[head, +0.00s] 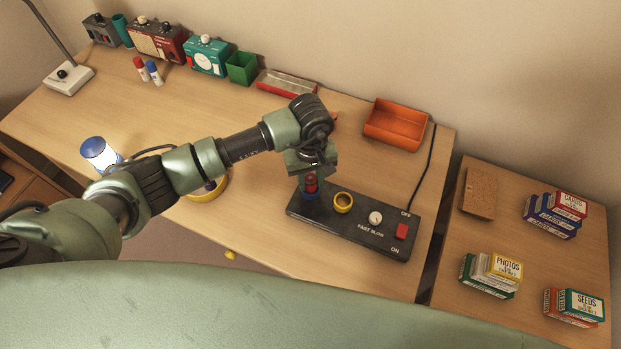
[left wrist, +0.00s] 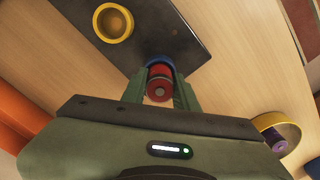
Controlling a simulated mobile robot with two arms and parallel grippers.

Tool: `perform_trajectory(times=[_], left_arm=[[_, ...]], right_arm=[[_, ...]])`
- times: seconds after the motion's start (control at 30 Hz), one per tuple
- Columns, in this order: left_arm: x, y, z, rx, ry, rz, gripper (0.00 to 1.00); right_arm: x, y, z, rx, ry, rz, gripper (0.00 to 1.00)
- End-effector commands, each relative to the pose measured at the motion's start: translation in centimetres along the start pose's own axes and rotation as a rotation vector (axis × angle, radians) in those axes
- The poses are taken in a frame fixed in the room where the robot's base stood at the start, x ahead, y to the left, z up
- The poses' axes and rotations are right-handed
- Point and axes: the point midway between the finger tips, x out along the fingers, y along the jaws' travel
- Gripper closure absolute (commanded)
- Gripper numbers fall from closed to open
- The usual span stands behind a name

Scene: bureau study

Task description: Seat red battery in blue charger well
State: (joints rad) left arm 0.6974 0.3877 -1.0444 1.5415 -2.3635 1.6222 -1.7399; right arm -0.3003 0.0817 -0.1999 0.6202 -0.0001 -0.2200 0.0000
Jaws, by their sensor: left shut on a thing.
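The black charger (head: 378,238) lies on the desk, with a blue-rimmed well (head: 310,196) at its left end and a yellow-rimmed well (head: 343,202) beside it. The blue rim (left wrist: 159,62) also shows in the left wrist view. My left gripper (head: 311,180) points down over the blue well, shut on the red battery (head: 311,186). In the left wrist view the battery (left wrist: 158,84) sits between the fingers, its far end at the blue rim. I cannot tell how deep it is in the well. My right gripper is not in view.
The charger has a dial (head: 375,218) and a red switch (head: 401,231). A yellow ring-shaped holder (head: 208,194) with a purple piece stands left of it, partly behind my arm. An orange tray (head: 394,125) lies behind. Boxes lie on the right-hand table (head: 520,235).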

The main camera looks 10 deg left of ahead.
Motion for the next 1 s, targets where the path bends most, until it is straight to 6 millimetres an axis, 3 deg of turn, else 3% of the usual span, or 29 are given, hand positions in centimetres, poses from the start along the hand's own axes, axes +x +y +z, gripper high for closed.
perform_trajectory(times=[1.0], left_arm=[[0.4, 0.0, 0.0, 0.0, 0.0, 0.0, 1.0]], right_arm=[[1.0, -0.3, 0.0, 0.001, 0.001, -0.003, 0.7]])
